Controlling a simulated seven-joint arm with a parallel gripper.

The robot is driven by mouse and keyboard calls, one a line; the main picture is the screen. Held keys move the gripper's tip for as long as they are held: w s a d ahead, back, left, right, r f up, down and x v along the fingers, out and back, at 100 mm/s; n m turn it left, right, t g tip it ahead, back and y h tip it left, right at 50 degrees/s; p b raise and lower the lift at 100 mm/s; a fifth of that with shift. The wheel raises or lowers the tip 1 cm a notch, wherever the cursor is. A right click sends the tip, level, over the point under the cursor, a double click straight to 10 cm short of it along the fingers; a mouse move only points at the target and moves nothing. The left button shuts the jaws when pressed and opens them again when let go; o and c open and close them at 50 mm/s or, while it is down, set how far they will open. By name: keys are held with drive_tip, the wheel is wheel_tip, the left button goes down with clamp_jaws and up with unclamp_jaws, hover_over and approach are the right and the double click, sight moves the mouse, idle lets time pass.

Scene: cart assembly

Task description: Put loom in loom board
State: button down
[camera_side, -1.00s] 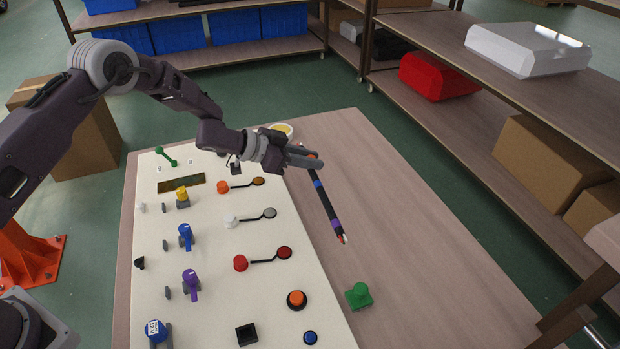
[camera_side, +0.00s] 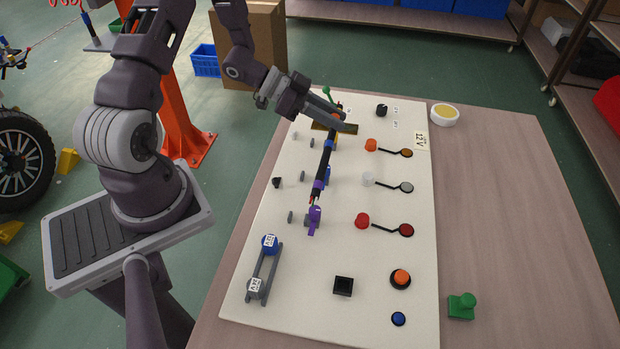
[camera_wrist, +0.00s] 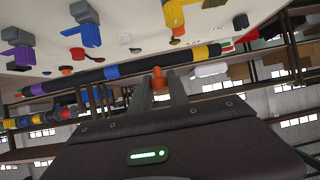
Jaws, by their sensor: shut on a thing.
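The loom, a black rod with orange, blue and purple bands (camera_side: 324,165), is held at one end by my gripper (camera_side: 338,120). My gripper is shut on its orange-banded part. The loom lines up over the row of clips on the white loom board (camera_side: 290,330) in the side view. In the wrist view, the loom (camera_wrist: 112,72) crosses in front of my fingers (camera_wrist: 163,88), apart from the purple (camera_wrist: 20,55), blue (camera_wrist: 91,36) and yellow (camera_wrist: 174,14) clips.
The board also carries orange (camera_side: 371,145), white (camera_side: 368,179) and red (camera_side: 362,220) knobs, a black square socket (camera_side: 343,286) and a grey part with blue and white ends (camera_side: 263,270). A green block (camera_side: 461,306) and a round yellow-topped container (camera_side: 445,114) stand on the table at right.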

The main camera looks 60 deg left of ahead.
drive_tip(key=s+a+r, duration=0.1)
drive_tip(key=s, duration=0.3)
drive_tip(key=f, duration=0.9)
drive_tip(key=shift+s+a+f, duration=0.1)
drive_tip(key=shift+s+f, duration=0.1)
drive_tip(key=shift+s, duration=0.05)
drive_tip(key=c, duration=1.3)
unclamp_jaws()
drive_tip(key=shift+f, duration=0.1)
drive_tip(key=shift+o, duration=0.2)
